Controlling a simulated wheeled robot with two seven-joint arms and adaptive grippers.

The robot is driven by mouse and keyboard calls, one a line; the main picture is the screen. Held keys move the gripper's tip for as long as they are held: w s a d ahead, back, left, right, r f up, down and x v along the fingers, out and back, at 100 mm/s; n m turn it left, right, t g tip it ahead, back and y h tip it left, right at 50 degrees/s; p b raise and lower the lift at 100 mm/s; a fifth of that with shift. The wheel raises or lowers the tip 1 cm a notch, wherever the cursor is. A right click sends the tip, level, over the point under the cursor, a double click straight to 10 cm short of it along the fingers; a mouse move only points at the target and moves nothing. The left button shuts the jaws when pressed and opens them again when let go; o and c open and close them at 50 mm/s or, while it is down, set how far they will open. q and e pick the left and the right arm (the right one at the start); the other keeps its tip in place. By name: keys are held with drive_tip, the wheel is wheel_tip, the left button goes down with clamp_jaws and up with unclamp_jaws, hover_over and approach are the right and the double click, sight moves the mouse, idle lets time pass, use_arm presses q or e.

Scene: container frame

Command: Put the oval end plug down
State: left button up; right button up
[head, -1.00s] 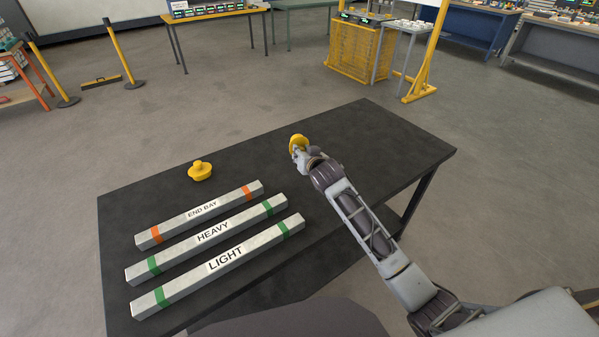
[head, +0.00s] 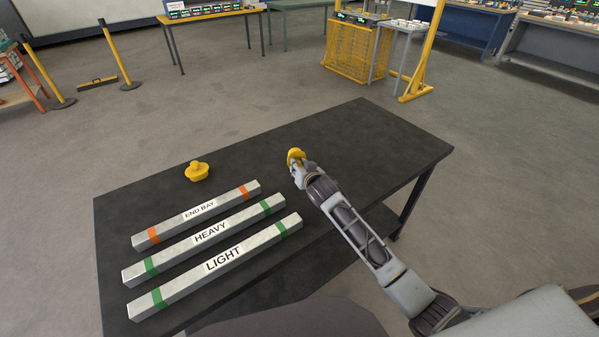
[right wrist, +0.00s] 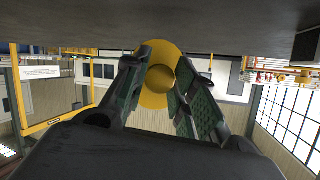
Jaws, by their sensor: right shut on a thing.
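A yellow plug (head: 295,155) is in my right gripper (head: 298,168), above or at the black table's (head: 370,140) surface; I cannot tell whether it touches. In the right wrist view the round yellow plug (right wrist: 160,88) sits between the two green-padded fingers of the right gripper (right wrist: 160,82), which is shut on it. A second yellow plug (head: 197,171) with a knob on top stands on the table to the left, apart from the gripper. Which plug is the oval one is hard to tell. My left gripper is not in view.
Three grey bars lie side by side on the table's left part: END BAY (head: 200,213), HEAVY (head: 208,235) and LIGHT (head: 220,260). The table's far right part is clear. Other tables and a yellow mesh crate (head: 350,58) stand well behind.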

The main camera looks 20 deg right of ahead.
drive_tip(key=shift+f, duration=1)
drive_tip(key=shift+f, duration=0.15)
drive_tip(key=o, duration=0.9)
drive_tip(key=shift+s, duration=0.1)
drive_tip(key=shift+v, duration=6)
